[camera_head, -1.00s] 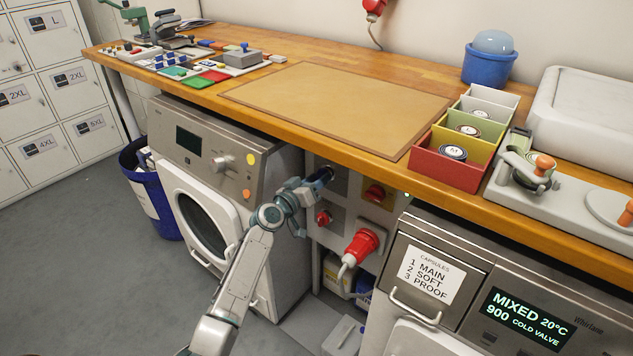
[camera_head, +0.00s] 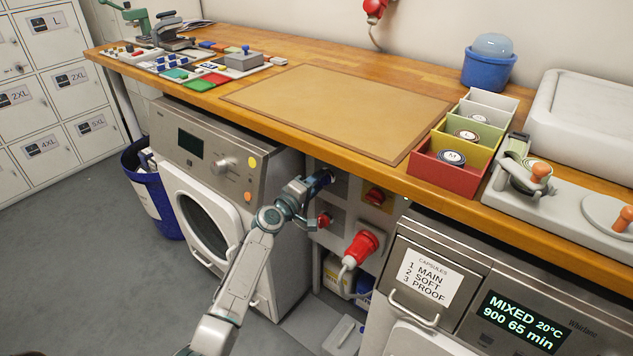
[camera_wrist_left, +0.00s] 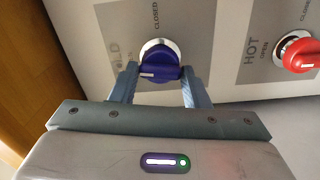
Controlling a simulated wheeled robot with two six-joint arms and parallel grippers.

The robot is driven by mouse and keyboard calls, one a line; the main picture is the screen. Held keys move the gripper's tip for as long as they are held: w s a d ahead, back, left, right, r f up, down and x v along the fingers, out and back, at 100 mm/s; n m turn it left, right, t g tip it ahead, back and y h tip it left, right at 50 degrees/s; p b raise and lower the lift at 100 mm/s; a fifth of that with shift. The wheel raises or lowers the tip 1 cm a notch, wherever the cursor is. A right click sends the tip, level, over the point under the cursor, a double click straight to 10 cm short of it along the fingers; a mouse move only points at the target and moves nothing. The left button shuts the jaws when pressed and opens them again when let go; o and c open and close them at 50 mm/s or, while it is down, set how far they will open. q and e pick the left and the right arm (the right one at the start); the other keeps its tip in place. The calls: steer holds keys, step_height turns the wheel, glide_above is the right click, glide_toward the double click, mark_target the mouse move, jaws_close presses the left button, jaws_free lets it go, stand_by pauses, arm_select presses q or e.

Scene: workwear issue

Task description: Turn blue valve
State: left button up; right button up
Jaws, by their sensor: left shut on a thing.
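The blue valve (camera_head: 328,174) is on a grey wall panel under the workbench. In the left wrist view the blue valve (camera_wrist_left: 158,62) has a white mark on its handle, toward the left. The word CLOSED stands above it; the label at its left is partly hidden. My left gripper (camera_head: 318,182) reaches it from the front left. In the left wrist view the fingers of the left gripper (camera_wrist_left: 158,73) are shut on the handle, one on each side. My right gripper is out of view.
A red valve (camera_wrist_left: 301,54) marked HOT sits right of the blue one. A red plug (camera_head: 361,246) sticks out below. A washer (camera_head: 206,150) stands left, and a machine display (camera_head: 523,319) reads MIXED 20°C, 900, 65 min. The bench edge (camera_head: 300,138) is above the arm.

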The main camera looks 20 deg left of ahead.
arm_select(q)
steer(key=shift+n, duration=0.5)
steer(key=shift+f+n, duration=0.1)
steer(key=shift+n, duration=0.4)
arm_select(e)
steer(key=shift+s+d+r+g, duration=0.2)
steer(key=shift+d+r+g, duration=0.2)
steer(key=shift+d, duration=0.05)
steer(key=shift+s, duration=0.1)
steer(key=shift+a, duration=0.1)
arm_select(q)
steer(key=o, duration=1)
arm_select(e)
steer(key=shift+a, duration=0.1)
